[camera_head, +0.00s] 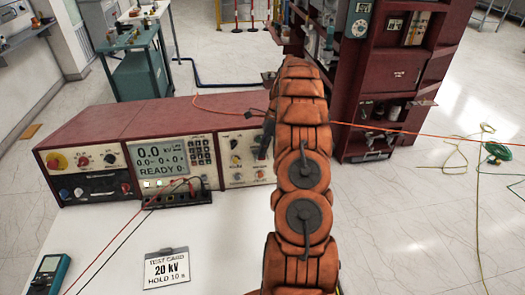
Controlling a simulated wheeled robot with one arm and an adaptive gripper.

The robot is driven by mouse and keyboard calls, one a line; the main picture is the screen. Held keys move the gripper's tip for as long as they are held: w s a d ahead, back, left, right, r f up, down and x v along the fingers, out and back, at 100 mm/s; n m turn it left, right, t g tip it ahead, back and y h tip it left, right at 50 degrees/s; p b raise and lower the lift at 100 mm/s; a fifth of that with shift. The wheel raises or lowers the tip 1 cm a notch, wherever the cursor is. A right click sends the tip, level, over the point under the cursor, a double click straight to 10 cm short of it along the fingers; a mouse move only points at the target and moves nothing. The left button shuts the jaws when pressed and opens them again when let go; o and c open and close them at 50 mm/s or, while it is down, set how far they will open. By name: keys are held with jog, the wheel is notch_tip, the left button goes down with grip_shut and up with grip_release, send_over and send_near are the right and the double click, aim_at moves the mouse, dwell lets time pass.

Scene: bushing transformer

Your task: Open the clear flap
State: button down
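I cannot make out the clear flap in this view. A long red test console (130,128) stands on the white table, with several instrument panels along its front. My orange arm reaches forward over the table and covers the console's right end. A dark part at the arm's left edge, in front of the console's right panel (237,160), looks like part of my gripper (268,138). The fingertips are mostly hidden behind the arm, so I cannot tell if they are open, shut or touching anything.
A "20 kV" test card (166,268) and a teal multimeter (50,275) lie on the white table (215,245). Red and black leads cross its left side. An orange cable runs behind my arm. A dark red cabinet (385,70) stands behind at right. Cables lie on the right floor.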

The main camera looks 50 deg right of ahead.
jog(key=c, duration=1.4)
grip_release()
jog(key=shift+o, duration=0.2)
notch_tip(320, 180, up, 10)
